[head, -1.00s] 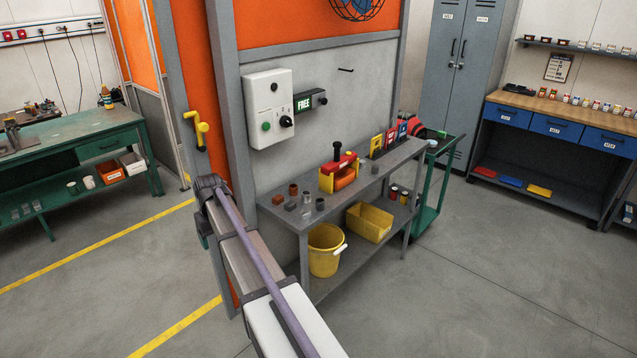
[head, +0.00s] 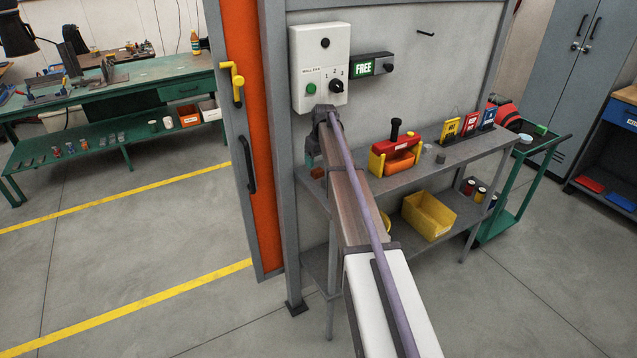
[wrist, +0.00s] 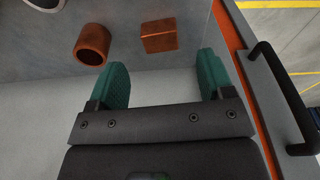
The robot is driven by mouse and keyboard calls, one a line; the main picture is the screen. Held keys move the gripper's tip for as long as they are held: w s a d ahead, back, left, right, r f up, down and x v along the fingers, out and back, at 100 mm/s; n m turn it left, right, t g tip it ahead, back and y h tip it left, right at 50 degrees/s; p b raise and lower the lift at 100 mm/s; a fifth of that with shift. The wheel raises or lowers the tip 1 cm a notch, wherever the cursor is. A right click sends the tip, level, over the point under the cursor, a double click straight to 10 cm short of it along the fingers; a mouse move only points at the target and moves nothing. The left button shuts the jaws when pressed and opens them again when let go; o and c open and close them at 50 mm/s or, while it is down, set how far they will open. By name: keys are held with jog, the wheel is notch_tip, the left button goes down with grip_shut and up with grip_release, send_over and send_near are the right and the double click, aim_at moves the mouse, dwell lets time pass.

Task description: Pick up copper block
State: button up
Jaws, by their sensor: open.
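The copper block (wrist: 159,36), a small copper-coloured cube, lies on the grey surface in the wrist view, beyond and roughly between my fingertips, not touching them. My gripper (wrist: 162,66) is open and empty, with green fingers spread apart. To the left of the block is a copper-coloured hollow cylinder (wrist: 92,44). In the head view, a small copper-coloured piece (head: 318,172) shows beside my arm on the workbench's left end; it looks like the block. My gripper (head: 311,160) is mostly hidden there behind my wrist, above that end.
The grey workbench (head: 455,157) also bears a red-and-yellow tool holder (head: 395,155) and small grey pieces (head: 440,158). A yellow bin (head: 428,215) is on the lower shelf. A control box (head: 320,65) hangs close behind my wrist. An orange door (head: 240,150) with a dark handle stands left.

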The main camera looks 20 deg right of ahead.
aim_at(318, 170)
jog(key=f+b, duration=0.1)
jog(key=f, duration=0.1)
jog(key=f+b, duration=0.2)
jog(key=w+f+b, duration=0.1)
jog(key=f+b, duration=0.1)
jog(key=shift+a, duration=0.1)
jog(key=shift+r, duration=0.25)
jog(key=c, duration=1.2)
jog(key=r+p, duration=0.2)
jog(key=p, duration=0.1)
jog(key=r+p, duration=0.2)
jog(key=r, duration=0.1)
jog(key=r+p, duration=0.3)
jog(key=shift+s+r+p, duration=0.1)
jog(key=shift+s+p, duration=0.15)
jog(key=shift+p, duration=0.05)
jog(key=shift+s+f+b, duration=0.3)
jog(key=shift+s+f, duration=0.05)
jog(key=shift+s, duration=0.25)
jog(key=shift+s+f+b, duration=0.3)
jog(key=shift+s, duration=0.25)
jog(key=s, duration=0.5)
jog(key=s+d, duration=0.1)
jog(key=s, duration=1.1)
jog(key=shift+s+d, duration=0.15)
jog(key=shift+d, duration=0.05)
